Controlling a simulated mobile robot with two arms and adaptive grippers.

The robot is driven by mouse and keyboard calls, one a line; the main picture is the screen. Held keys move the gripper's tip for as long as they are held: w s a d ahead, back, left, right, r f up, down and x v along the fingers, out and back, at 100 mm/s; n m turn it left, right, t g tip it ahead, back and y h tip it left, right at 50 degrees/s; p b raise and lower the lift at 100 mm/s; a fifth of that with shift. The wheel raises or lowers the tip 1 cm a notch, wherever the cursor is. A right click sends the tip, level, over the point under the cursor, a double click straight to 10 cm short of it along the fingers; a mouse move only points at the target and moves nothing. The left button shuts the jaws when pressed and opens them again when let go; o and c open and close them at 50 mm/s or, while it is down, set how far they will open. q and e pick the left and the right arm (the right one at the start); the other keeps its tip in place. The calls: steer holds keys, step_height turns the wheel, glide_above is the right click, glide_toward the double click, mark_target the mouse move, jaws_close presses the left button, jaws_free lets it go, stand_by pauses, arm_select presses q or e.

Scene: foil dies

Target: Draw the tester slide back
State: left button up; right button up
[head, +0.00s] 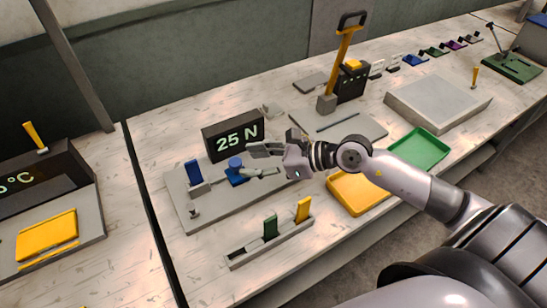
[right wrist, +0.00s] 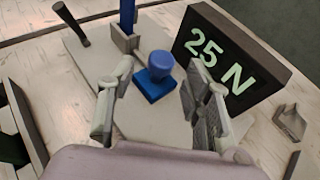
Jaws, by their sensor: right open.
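The tester has a grey base plate (head: 190,213) and a dark display (head: 233,136) reading "25 N". A blue slide with a round knob (head: 236,166) sits on the plate in front of the display; it also shows in the right wrist view (right wrist: 157,75). A blue upright piece (head: 194,173) stands in a grey holder left of the slide. My right gripper (head: 257,161) is open, its fingers pointing at the slide from the right. In the right wrist view, the knob appears between and just beyond the fingertips (right wrist: 158,80), with gaps on both sides. My left gripper is out of view.
A rack (head: 242,258) with a green and a yellow piece lies in front of the tester. A yellow tray (head: 357,208) and a green tray (head: 420,150) lie to the right. A yellow-handled lever press (head: 340,65) stands behind my right arm.

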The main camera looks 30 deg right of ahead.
steer(key=shift+v, duration=3)
